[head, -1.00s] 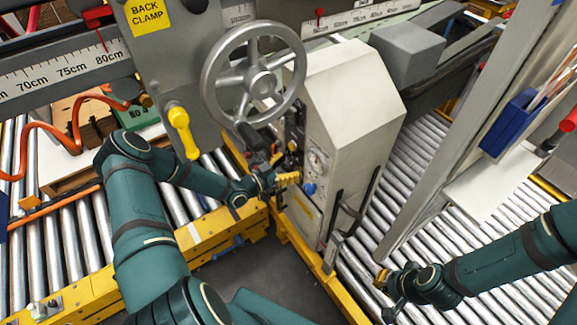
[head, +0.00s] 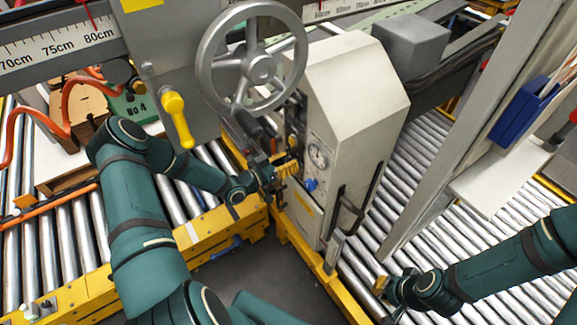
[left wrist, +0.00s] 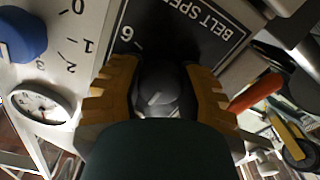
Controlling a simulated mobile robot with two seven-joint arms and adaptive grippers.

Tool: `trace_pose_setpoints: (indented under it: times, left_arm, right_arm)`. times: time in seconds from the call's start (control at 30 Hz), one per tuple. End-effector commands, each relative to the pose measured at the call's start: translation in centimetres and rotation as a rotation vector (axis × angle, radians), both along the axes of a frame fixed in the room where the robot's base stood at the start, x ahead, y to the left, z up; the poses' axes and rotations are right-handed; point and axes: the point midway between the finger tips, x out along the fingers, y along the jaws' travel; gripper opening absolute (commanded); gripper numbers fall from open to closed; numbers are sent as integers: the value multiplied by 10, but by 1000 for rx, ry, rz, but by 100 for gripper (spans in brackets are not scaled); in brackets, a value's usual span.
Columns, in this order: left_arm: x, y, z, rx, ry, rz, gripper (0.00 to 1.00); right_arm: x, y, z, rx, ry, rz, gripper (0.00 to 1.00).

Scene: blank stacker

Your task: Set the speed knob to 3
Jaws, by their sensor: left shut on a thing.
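The speed knob (left wrist: 158,88) is dark and round, beside a black label reading "BELT SPE..." with a 6 near it in the left wrist view. My left gripper (left wrist: 165,92) has its yellow fingers on either side of this knob and is shut on it. The knob's pointer and most of its scale are hidden or too dark to read. In the head view my left gripper (head: 287,169) is at the left side of the pale machine cabinet (head: 345,110), hiding the knob. My right gripper (head: 384,284) is low over the rollers, away from the cabinet; its jaws are too small to read.
A blue knob (left wrist: 22,35) with a 0, 1, 2 scale and a round gauge (left wrist: 40,106) are close to the gripper. A handwheel (head: 258,68) and yellow-handled lever (head: 177,119) are above left. A yellow rail (head: 300,250) runs below.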

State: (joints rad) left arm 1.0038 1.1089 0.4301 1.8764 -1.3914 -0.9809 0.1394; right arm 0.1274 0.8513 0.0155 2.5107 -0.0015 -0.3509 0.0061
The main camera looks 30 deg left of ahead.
Motion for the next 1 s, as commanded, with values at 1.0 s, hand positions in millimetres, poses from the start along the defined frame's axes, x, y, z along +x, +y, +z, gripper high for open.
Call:
trace_pose_setpoints:
  times: [1.0]
  left_arm:
    - [1, 0, 1, -394, 228, -6, 0]
  right_arm:
    - [3, 0, -29, -1, -7, 1, 0]
